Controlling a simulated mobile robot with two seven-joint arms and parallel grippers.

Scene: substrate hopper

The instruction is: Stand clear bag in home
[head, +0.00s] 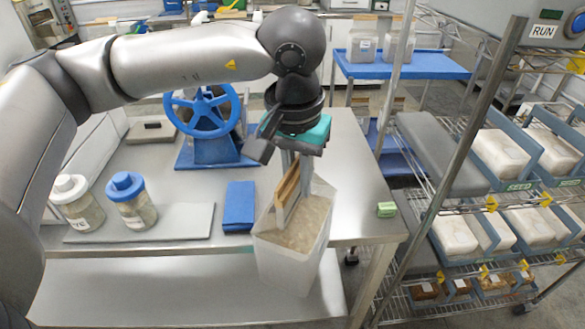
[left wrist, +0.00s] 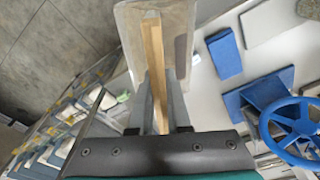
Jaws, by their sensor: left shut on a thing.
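A clear bag (head: 292,245) with pale brownish contents hangs upright from my left gripper (head: 290,175), at the front edge of the steel table (head: 345,165). A wooden strip (head: 287,192) runs along its top, between the fingers. In the left wrist view, the bag (left wrist: 182,40) shows beyond the strip (left wrist: 153,65), and my left gripper (left wrist: 157,108) is shut on the bag's top. Whether the bag's base touches anything is unclear. No spot marked as home can be made out. My right gripper is out of view.
A blue block (head: 239,205) lies close left of the bag. Two lidded jars (head: 131,200) stand on a grey mat (head: 185,218). Behind is a blue handwheel (head: 202,110). A small green block (head: 386,209) lies right. A wire rack (head: 440,185) with bagged blocks stands right.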

